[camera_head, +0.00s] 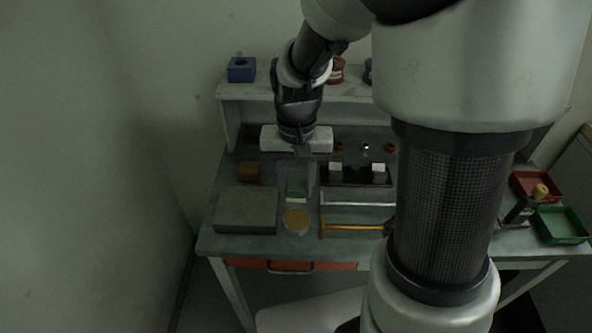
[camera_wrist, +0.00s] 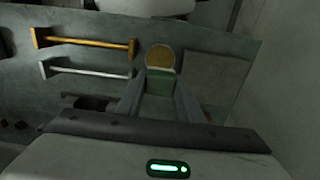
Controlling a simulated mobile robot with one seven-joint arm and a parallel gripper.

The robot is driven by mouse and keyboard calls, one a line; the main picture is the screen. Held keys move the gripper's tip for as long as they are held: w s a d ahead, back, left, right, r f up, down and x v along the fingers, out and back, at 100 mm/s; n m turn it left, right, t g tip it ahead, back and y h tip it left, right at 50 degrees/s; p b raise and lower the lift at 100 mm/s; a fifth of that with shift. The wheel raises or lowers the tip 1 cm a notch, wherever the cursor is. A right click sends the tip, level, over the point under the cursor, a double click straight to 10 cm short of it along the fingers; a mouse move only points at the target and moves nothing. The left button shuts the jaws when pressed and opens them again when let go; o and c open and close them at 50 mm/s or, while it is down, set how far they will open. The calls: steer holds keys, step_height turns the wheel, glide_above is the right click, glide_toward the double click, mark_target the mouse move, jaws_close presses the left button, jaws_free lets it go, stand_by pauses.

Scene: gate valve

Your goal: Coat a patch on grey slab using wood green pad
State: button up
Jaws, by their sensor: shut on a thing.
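The grey slab (camera_head: 246,210) lies flat on the left front of the workbench; it also shows in the wrist view (camera_wrist: 212,78). My gripper (camera_head: 298,190) is shut on the green pad (camera_head: 296,186), to the right of the slab and behind a round yellow-topped dish (camera_head: 297,217). In the wrist view the pad (camera_wrist: 159,83) sits between the two fingers, with the dish (camera_wrist: 160,57) just beyond it. Part of the pad is hidden by the fingers. I cannot tell whether the pad touches the bench.
A yellow bar (camera_head: 350,227) and a silver bar (camera_head: 355,199) lie right of the dish. White blocks on a dark rack (camera_head: 355,176) stand behind the bars. A red tray (camera_head: 537,185) and green tray (camera_head: 562,226) are at far right.

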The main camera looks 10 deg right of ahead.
mark_target(297, 219)
steer(key=shift+s+a+f, duration=0.1)
steer(key=shift+s+f, duration=0.15)
steer(key=shift+s, duration=0.35)
steer(key=shift+f+b, duration=2.5)
steer(key=shift+f, duration=0.3)
steer(key=shift+f+b, duration=0.35)
steer(key=shift+f, duration=0.25)
steer(key=shift+r, duration=0.1)
steer(key=shift+r+p, duration=2.95)
steer(key=shift+r, duration=0.5)
steer(key=shift+w, duration=0.1)
